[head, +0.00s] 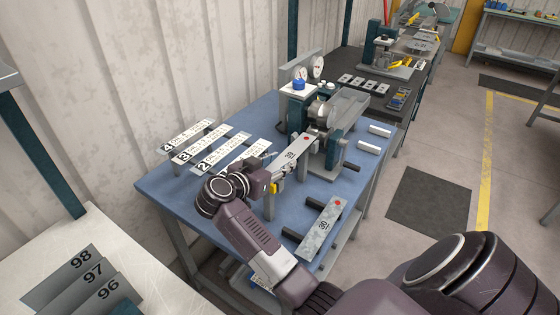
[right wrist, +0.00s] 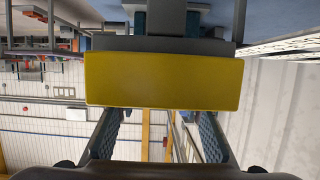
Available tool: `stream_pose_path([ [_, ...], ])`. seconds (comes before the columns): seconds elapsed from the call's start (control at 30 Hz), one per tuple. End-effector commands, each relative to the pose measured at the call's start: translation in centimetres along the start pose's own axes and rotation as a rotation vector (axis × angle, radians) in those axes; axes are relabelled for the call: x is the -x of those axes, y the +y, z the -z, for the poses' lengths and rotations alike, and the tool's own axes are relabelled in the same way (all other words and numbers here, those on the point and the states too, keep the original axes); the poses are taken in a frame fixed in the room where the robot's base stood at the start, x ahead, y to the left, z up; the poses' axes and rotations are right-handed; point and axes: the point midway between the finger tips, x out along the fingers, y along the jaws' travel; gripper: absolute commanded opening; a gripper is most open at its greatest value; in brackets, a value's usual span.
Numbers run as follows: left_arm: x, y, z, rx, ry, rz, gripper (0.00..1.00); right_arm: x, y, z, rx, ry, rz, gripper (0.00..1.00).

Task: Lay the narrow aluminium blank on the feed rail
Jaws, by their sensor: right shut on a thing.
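A narrow grey strip marked 30 with a red dot, which looks like the narrow blank (head: 293,153), slants at the front of the bending machine (head: 341,120). Its near end is by my right gripper (head: 268,183). That gripper is shut at a yellow block (head: 274,188) just below this end. The block fills the middle of the right wrist view (right wrist: 163,80) and hides the fingertips. I cannot tell whether the block is joined to the strip. The feed rail under the strip is mostly hidden. My left gripper is not in view.
A wider mottled strip marked 30 (head: 321,228) lies on dark supports at the blue table's (head: 160,197) near right. Numbered plates (head: 78,277) lie on the pale bench at lower left. Small white blocks (head: 375,140) sit right of the machine.

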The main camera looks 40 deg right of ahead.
Motion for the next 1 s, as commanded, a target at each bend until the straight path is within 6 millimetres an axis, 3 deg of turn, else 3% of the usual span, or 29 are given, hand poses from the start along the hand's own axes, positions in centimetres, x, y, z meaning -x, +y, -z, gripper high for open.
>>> stream_pose_path([
  [1.0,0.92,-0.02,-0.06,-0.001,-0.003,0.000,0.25,-0.17,0.01,-0.49,0.000,-0.001,0.000,0.17],
])
